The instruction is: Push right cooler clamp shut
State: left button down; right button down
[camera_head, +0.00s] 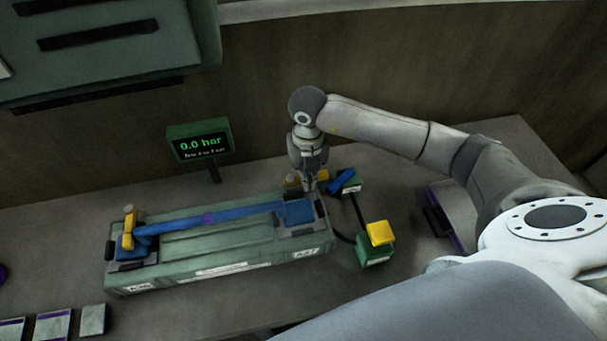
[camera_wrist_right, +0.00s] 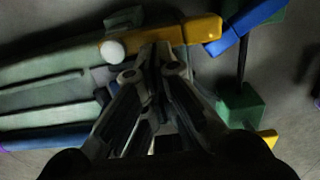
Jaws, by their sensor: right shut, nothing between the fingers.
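The green cooler box (camera_head: 225,262) lies on the bench with a blue pipe (camera_head: 235,214) along its top. The right cooler clamp has a yellow lever (camera_wrist_right: 201,29), bright in the right wrist view, with a white knob (camera_wrist_right: 112,52) at its left end. In the head view my right gripper (camera_head: 309,187) partly hides this clamp. My right gripper (camera_wrist_right: 155,52) is shut and empty, its tips over or against the lever; contact is not clear. My left gripper is out of view.
A display (camera_head: 200,142) reading 0.0 bar stands behind the cooler. Right of it are a blue-handled part (camera_head: 344,181) and a green box with a yellow top (camera_head: 380,233). A grey case (camera_head: 457,205) lies farther right. Small boxes sit front left.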

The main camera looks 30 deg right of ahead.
jog(key=shift+a, duration=0.1)
jog(key=shift+s+a, duration=0.4)
jog(key=shift+a, duration=0.1)
jog(key=shift+a, duration=0.1)
dwell(0.3)
jog(key=shift+s+a, duration=0.15)
jog(key=shift+a, duration=0.45)
jog(key=shift+d, duration=0.3)
